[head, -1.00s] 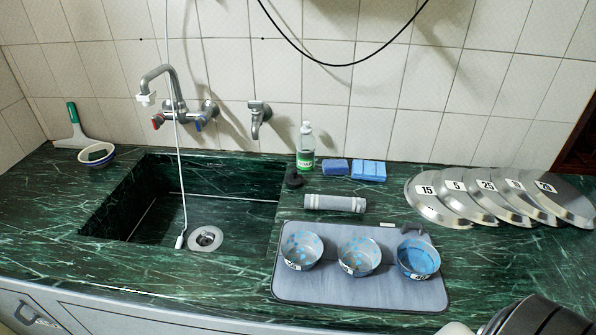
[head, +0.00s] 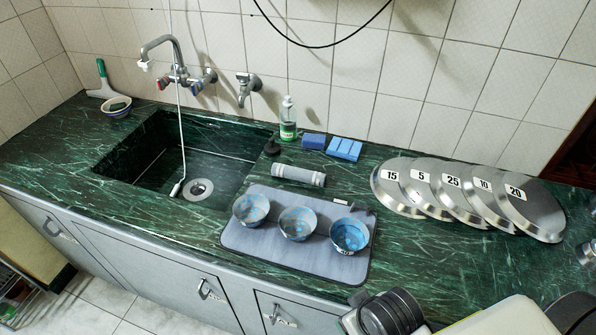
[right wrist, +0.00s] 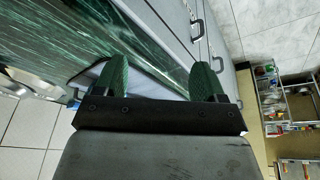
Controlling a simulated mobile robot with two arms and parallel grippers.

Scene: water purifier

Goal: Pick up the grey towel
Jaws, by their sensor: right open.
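A grey rolled cylinder (head: 298,175), which looks like the rolled grey towel, lies on the green counter right of the sink in the head view. It is just behind a flat grey mat (head: 245,240) that holds three small bowls. My right gripper (right wrist: 160,78) shows in the right wrist view with its two green fingers wide apart and nothing between them. It is apart from the rolled cylinder, with the cabinet fronts and counter beyond it. My left gripper is not in view.
Three bowls (head: 298,223) stand on the mat. A soap bottle (head: 288,118), blue sponges (head: 344,148) and a dark stopper (head: 272,147) are behind the cylinder. Several overlapping numbered metal lids (head: 403,190) lie to the right. The sink (head: 160,165) opens to the left.

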